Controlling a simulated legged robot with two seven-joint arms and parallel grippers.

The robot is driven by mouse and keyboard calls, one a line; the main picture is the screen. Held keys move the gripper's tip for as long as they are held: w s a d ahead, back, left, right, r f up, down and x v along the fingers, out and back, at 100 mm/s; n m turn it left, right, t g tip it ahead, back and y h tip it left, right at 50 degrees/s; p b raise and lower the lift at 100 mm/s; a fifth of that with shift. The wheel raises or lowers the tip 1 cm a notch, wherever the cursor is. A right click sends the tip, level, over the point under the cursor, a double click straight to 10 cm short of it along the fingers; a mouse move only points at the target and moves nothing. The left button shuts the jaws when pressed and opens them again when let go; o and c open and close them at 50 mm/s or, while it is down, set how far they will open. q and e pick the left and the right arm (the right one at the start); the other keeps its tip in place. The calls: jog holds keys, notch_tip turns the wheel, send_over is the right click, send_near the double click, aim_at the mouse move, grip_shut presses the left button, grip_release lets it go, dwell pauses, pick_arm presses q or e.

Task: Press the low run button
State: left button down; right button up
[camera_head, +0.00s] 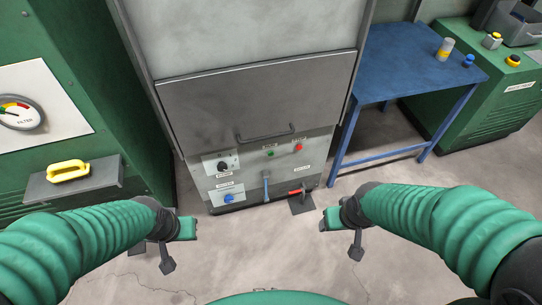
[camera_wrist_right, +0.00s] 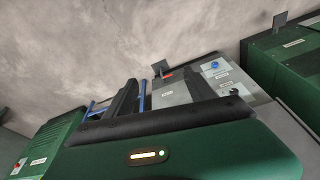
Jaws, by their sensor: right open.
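The grey machine's control panel (camera_head: 247,178) is low in the middle of the head view. It carries a small green button (camera_head: 270,153) and a red button (camera_head: 299,147), with labels too small to read, so I cannot tell which is the low run button. My left gripper (camera_head: 188,229) is in front of the panel's left side, apart from it; its jaw opening does not show clearly. My right gripper (camera_head: 328,219) is in front of the panel's right side, touching nothing. In the right wrist view its two black fingers (camera_wrist_right: 161,82) are spread and empty, with the panel beyond.
A drawer-like door with a handle (camera_head: 266,134) is above. A green cabinet (camera_head: 95,110) stands left, a blue table (camera_head: 405,60) right.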

grip_shut()
dwell(1.5)
